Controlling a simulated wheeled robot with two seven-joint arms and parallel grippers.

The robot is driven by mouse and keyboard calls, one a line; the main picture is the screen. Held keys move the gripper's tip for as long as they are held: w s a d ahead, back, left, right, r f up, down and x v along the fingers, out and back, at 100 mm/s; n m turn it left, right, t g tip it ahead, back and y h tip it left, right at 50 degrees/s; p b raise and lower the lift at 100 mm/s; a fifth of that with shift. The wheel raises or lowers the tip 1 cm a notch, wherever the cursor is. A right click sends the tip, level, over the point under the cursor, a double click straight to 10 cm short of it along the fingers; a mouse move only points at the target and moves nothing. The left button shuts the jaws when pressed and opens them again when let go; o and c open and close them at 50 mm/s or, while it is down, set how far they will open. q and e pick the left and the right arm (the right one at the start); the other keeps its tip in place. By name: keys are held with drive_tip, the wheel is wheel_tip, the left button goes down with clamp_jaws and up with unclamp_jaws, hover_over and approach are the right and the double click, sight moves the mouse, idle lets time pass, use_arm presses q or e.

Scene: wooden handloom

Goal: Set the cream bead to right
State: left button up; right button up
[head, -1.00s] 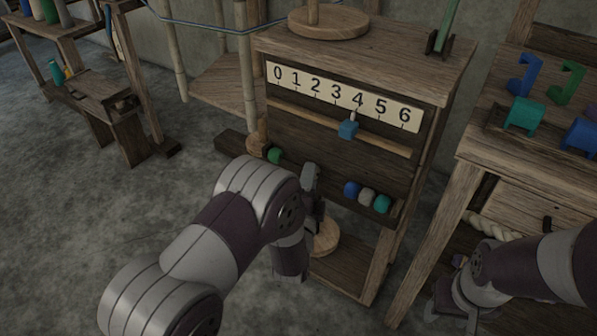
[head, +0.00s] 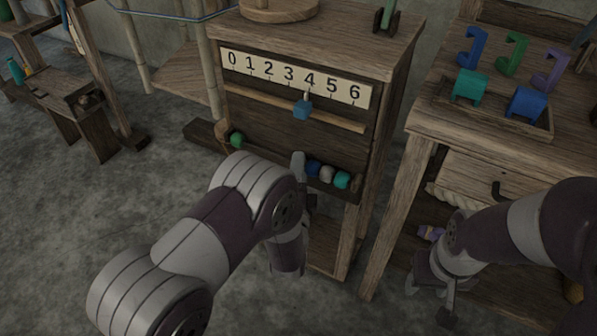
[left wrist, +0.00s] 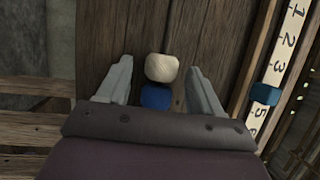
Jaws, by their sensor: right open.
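The cream bead (left wrist: 162,67) shows in the left wrist view, between the open fingers of my left gripper (left wrist: 160,82), beside a blue bead (left wrist: 157,97). It lies on the lower-number side of the blue bead. I cannot tell whether a finger touches it. In the head view my left gripper (head: 304,185) is at the cabinet's lower bead row and I do not make out the cream bead, probably hidden behind it. To its right sit the blue bead (head: 313,168), a greyish bead (head: 327,174) and a teal bead (head: 342,180). My right gripper (head: 430,298) is open, low at the right.
A green bead (head: 236,139) sits at the row's left end, with a gap before my left gripper. Above is a number scale (head: 295,80) with a blue slider (head: 303,107) near 4. A right-hand table (head: 430,118) holds a tray and coloured hooked pieces.

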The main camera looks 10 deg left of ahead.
use_arm(q)
drive_tip(key=s+f+p, duration=0.1)
drive_tip(key=s+p, duration=0.2)
drive_tip(key=s, duration=0.9)
drive_tip(key=shift+s+d+f, duration=0.25)
drive_tip(key=shift+s+f, duration=0.05)
drive_tip(key=shift+f, duration=0.1)
